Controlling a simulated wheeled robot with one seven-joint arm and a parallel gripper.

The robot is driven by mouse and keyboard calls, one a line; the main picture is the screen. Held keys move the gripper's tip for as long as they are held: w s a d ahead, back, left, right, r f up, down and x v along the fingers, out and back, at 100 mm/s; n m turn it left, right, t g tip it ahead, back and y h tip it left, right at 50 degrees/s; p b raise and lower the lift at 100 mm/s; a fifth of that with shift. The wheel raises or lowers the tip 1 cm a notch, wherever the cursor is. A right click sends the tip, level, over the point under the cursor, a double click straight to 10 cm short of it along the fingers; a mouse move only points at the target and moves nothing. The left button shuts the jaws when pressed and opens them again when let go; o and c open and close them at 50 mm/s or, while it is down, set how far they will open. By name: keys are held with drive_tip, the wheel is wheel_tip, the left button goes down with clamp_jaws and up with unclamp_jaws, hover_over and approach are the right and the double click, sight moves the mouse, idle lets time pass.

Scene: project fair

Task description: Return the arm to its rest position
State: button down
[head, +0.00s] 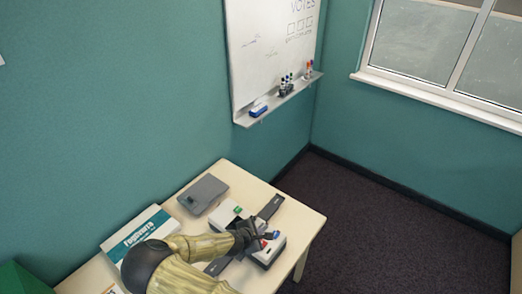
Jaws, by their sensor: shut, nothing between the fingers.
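My arm reaches in from the bottom of the head view over a cream table (309,218). My gripper (264,238) is shut, with nothing seen between its fingers. It is over or against a white and dark device (271,253) with small green, red and blue parts. My arm and gripper hide part of this device, and I cannot tell whether the fingers touch it.
A grey flat case (203,194) and a teal-and-white book or box (137,233) lie on the table. A dark strap (270,207) lies by the device. A whiteboard (270,50) with a marker ledge hangs on the wall. Dark carpet at right is clear.

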drive_tip(key=s+d+r+m+g+y+b, duration=0.2)
drive_tip(key=s+d+r+m+b, duration=0.2)
drive_tip(key=s+d+r+m, duration=0.4)
drive_tip(key=s+d+r+m+g+y+b, duration=0.2)
drive_tip(key=s+d+r+m+g+b, duration=0.1)
drive_tip(key=s+d+r+m, duration=0.5)
wheel_tip(320, 180, up, 5)
drive_tip(key=s+m+b, duration=0.1)
drive_tip(key=s+m, duration=0.1)
drive_tip(key=m, duration=0.2)
drive_tip(key=shift+m+y+b, duration=0.3)
drive_tip(key=shift+y+b, duration=0.1)
drive_tip(key=shift+w+f, duration=0.1)
idle(0.3)
